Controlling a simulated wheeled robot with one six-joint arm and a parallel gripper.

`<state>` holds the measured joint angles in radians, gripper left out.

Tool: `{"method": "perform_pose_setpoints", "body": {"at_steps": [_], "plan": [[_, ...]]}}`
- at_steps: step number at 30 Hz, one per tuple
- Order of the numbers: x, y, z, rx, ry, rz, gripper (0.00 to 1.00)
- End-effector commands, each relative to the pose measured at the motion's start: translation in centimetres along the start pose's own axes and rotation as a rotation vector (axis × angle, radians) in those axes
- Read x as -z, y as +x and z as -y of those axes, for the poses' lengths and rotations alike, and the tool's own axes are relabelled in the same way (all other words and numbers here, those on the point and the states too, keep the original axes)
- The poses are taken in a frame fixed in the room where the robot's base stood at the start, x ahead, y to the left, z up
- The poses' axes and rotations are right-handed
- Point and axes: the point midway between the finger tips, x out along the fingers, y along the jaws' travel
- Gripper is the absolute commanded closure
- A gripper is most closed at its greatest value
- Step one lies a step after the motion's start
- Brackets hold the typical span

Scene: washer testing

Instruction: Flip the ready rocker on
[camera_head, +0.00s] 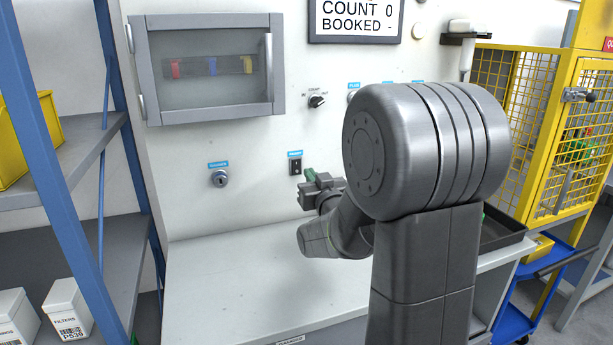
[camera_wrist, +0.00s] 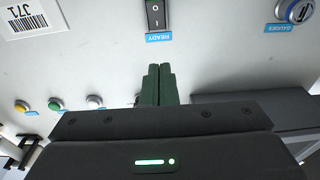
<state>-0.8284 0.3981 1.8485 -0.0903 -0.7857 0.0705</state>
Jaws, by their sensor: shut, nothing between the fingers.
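The ready rocker (camera_head: 295,167) is a small black switch on the white panel, under a blue label. In the wrist view the rocker (camera_wrist: 154,15) shows upside down at the top, with I and O marks and the READY label beside it. Its top end is cut off by the picture edge, and I cannot tell which side is pressed. My gripper (camera_head: 308,174) has green fingertips and is just right of the rocker in the head view. In the wrist view my gripper (camera_wrist: 159,68) is shut and empty, its tips apart from the rocker.
A keyed gauges switch (camera_head: 219,177) is left of the rocker. A rotary knob (camera_head: 317,101) is above it. A glass-fronted cabinet (camera_head: 205,95) is at upper left. The white worktop (camera_head: 230,290) below is clear. A yellow cage (camera_head: 560,130) stands right.

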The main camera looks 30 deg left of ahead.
Motion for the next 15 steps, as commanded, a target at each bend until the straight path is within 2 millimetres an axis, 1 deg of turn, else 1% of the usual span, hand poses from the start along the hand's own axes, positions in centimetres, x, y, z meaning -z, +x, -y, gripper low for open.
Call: {"method": "perform_pose_setpoints", "body": {"at_steps": [1, 3, 6, 10, 15], "plan": [[0.2, -0.9, 0.0, 0.0, 0.0, -0.002, 1.0], [0.5, -1.9, 0.0, 0.0, 0.0, -0.002, 1.0], [0.8, -3.0, 0.0, -0.001, 0.0, -0.001, 1.0], [1.0, -3.9, 0.0, -0.001, 0.0, 0.0, 1.0], [1.1, -4.2, 0.0, -0.001, 0.0, 0.0, 1.0]]}}
